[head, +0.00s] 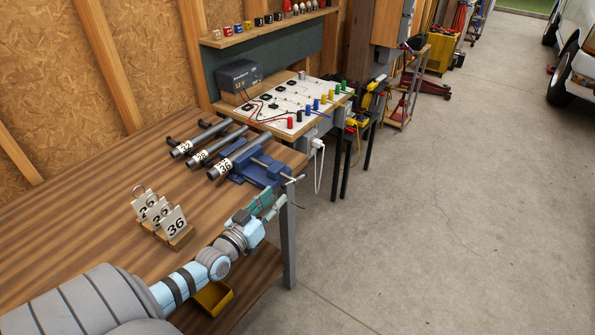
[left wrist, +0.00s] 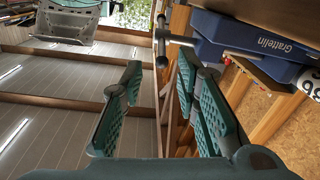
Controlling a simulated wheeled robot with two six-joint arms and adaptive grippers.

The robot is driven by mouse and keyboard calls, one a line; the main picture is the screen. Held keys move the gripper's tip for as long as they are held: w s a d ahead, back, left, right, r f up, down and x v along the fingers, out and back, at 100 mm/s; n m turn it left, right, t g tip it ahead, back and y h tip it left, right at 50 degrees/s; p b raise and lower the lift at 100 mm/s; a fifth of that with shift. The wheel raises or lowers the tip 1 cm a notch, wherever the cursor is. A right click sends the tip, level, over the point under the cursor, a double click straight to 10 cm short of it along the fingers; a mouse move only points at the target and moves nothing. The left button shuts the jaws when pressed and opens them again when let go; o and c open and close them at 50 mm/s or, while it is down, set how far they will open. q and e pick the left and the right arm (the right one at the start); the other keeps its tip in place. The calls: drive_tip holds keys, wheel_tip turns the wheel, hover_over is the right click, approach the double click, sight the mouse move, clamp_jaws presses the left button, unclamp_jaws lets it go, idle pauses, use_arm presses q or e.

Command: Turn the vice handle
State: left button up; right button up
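The blue vice (head: 262,170) sits at the front right corner of the wooden bench; its body with "Grattelin" lettering shows at the upper right of the left wrist view (left wrist: 262,45). Its handle, a thin metal crossbar, shows at the bench edge (head: 292,178) and at the top middle of the left wrist view (left wrist: 161,40). My left gripper (head: 265,204) is in front of the vice, past the bench's edge. In the left wrist view its two green padded fingers (left wrist: 160,75) are apart with nothing between them. The handle lies beyond the fingertips, apart from them. My right gripper is not in view.
Grey pipes (head: 215,140) tagged with numbers lie on the bench left of the vice. A wooden block with number tags (head: 170,232) stands nearer. A yellow bin (head: 213,298) is below the bench. A circuit board (head: 290,103) stands behind. The floor at right is clear.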

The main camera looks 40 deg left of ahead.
sight(293, 179)
use_arm(q)
drive_tip(key=w+b, duration=0.2)
drive_tip(key=w, duration=0.2)
drive_tip(key=w+b, duration=0.3)
drive_tip(key=w, duration=0.1)
drive_tip(key=w+a+f+b, duration=0.1)
drive_tip(key=w+b, duration=0.2)
drive_tip(key=w, duration=0.1)
drive_tip(key=shift+w, duration=0.3)
drive_tip(key=shift+a+r, duration=0.1)
drive_tip(key=shift+r, duration=0.1)
clamp_jaws()
drive_tip(key=p, duration=0.2)
drive_tip(key=g+p, duration=0.1)
drive_tip(key=p, duration=0.1)
drive_tip(key=shift+w+r+g, duration=0.1)
drive_tip(key=shift+r+g, duration=0.1)
drive_tip(key=shift+g, duration=0.1)
drive_tip(key=shift+f+p, duration=0.2)
drive_tip(key=shift+p, duration=0.1)
drive_tip(key=shift+f, duration=0.25)
